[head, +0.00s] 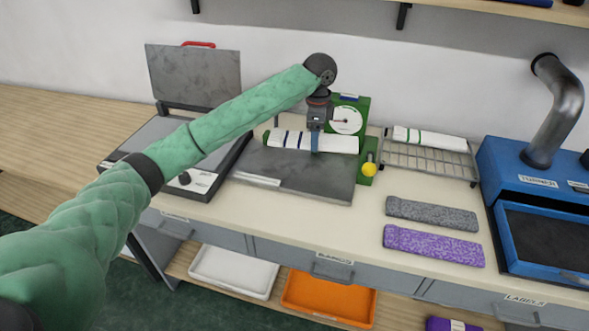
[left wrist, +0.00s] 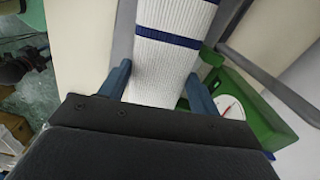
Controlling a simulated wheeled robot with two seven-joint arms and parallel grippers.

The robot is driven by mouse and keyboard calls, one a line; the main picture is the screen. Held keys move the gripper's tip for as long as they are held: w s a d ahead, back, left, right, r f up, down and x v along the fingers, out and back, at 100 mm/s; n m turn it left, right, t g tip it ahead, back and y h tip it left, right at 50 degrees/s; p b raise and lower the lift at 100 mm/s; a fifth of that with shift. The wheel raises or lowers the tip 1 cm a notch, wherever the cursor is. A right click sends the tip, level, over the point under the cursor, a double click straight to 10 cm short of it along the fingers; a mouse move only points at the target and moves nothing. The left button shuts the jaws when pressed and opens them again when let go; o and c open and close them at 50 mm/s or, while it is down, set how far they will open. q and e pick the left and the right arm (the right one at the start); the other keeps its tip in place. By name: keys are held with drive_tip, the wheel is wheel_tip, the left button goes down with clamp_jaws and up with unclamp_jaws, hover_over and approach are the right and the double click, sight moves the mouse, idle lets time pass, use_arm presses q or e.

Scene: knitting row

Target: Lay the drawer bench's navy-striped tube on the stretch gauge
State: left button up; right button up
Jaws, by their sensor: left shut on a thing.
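The navy-striped tube (head: 336,143) is white knit with dark blue bands. It lies crosswise over the back part of the stretch gauge's grey plate (head: 300,180), beside the green dial housing (head: 361,103). My left gripper (head: 315,148) reaches down over the tube's middle and is shut on it. In the left wrist view the tube (left wrist: 170,55) runs between the two blue fingers (left wrist: 158,82), with two navy bands showing. Whether the tube's underside touches the gauge is hidden. My right gripper does not show.
A wire rack (head: 428,164) at right holds a green-striped white tube (head: 430,138). Grey (head: 431,214) and purple (head: 433,246) knit pieces lie in front. A blue machine (head: 545,190) stands far right, an open-lidded press (head: 195,75) at left. The bench's front strip below the plate is clear.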

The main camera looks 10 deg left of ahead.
use_arm(q)
drive_tip(key=shift+w+m, duration=0.15)
drive_tip(key=shift+m, duration=0.45)
drive_tip(key=shift+a, duration=0.15)
drive_tip(key=p, duration=0.4)
hover_over(279, 165)
wheel_tip(279, 165, down, 7)
drive_tip(key=shift+w+a+f, duration=0.1)
drive_tip(key=shift+f, duration=0.3)
drive_tip(key=shift+f+p, duration=0.65)
drive_tip(key=shift+f, duration=0.95)
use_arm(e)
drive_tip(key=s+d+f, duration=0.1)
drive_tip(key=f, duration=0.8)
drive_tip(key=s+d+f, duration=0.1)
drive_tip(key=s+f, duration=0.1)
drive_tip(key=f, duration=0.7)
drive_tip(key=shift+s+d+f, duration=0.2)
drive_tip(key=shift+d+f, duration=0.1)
use_arm(q)
drive_tip(key=shift+f, duration=0.1)
drive_tip(key=o, duration=0.9)
drive_tip(key=shift+o, duration=0.2)
